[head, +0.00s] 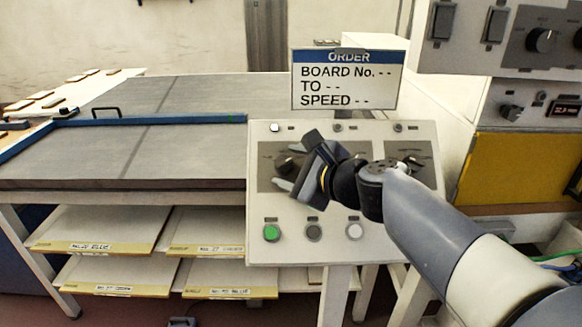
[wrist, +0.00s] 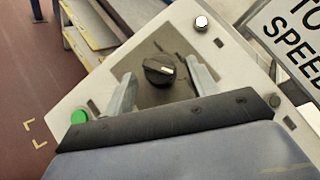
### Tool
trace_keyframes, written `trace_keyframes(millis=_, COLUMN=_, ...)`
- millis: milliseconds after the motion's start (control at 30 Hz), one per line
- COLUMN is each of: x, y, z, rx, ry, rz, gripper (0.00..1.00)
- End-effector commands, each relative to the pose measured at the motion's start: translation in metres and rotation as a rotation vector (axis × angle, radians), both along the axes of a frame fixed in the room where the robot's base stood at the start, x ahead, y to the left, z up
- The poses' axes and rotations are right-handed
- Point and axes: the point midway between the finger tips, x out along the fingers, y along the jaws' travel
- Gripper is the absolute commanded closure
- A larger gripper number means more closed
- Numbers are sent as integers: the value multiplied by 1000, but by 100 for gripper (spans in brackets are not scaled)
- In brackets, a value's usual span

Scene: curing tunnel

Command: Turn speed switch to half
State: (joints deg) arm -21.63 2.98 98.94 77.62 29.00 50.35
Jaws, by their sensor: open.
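A black rotary knob (wrist: 159,69) with a pale pointer line sits on a dark plate of the control panel (head: 345,250). In the head view this left knob (head: 287,165) is partly covered by my gripper (head: 280,166). In the wrist view my gripper's (wrist: 160,80) two fingers are spread, one on each side of the knob; contact cannot be told. A second dark knob (head: 413,161) shows at the panel's right, largely hidden by my arm. The panel's lettering is too small to read, so I cannot tell which knob is the speed switch.
A green button (head: 271,232), a dark button (head: 314,233) and a white button (head: 354,231) line the panel's lower part. An order sign (head: 347,80) stands behind it, its values blank. A grey table (head: 130,150) is left, a yellow-fronted machine (head: 520,168) right.

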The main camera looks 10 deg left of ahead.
Motion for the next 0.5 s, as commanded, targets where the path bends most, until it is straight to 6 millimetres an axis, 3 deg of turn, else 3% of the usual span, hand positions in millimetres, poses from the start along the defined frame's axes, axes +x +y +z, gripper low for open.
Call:
trace_keyframes(millis=333, x=2, y=2, z=-1, rx=0, ry=0, rz=0, gripper=46)
trace_keyframes(millis=500, x=2, y=2, z=-1, rx=0, ry=0, rz=0, gripper=60)
